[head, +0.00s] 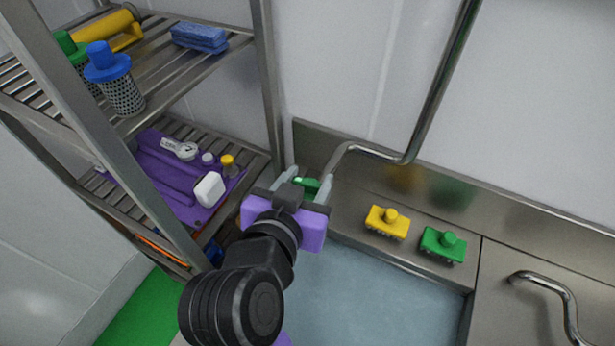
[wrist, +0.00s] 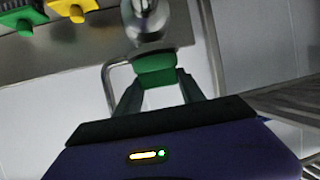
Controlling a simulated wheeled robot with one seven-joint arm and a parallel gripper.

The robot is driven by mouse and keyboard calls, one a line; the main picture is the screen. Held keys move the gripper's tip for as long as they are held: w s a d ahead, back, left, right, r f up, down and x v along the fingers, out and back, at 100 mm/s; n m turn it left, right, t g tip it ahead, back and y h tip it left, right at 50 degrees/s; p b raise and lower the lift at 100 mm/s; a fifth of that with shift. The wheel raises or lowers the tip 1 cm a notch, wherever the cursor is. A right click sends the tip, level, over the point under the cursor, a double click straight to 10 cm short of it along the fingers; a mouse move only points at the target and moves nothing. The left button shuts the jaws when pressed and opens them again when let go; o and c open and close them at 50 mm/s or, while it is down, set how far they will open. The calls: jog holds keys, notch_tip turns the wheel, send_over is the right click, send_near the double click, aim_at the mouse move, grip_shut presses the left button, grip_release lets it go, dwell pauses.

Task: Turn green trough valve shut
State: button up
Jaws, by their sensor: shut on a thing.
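The green valve handle (head: 306,186) sits at the back left of the water-filled trough (head: 385,300), by a steel pipe (head: 430,90). My gripper (head: 306,183) reaches it from the front, with one finger on each side. In the wrist view, the green handle (wrist: 155,69) shows between the fingertips of my gripper (wrist: 157,88), with a round metal fitting (wrist: 147,22) beyond it. My gripper is shut on the handle. The fingers hide part of the handle in the head view, and I cannot tell how far the valve is turned.
A yellow brush (head: 387,223) and a green brush (head: 443,243) lie on the trough's back ledge to the right. A steel rack (head: 262,80) stands close on the left, holding a purple tray (head: 160,185) and several items. A curved spout (head: 550,290) is at right.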

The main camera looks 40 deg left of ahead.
jog(key=shift+m+t+h, duration=0.3)
jog(key=shift+m+h, duration=0.5)
jog(key=shift+h, duration=0.1)
jog(key=o, duration=1.4)
jog(key=shift+c, duration=0.2)
jog(key=shift+b+v, duration=0.7)
jog(key=shift+v, duration=3.2)
jog(key=shift+a+r, duration=0.1)
jog(key=shift+r, duration=0.05)
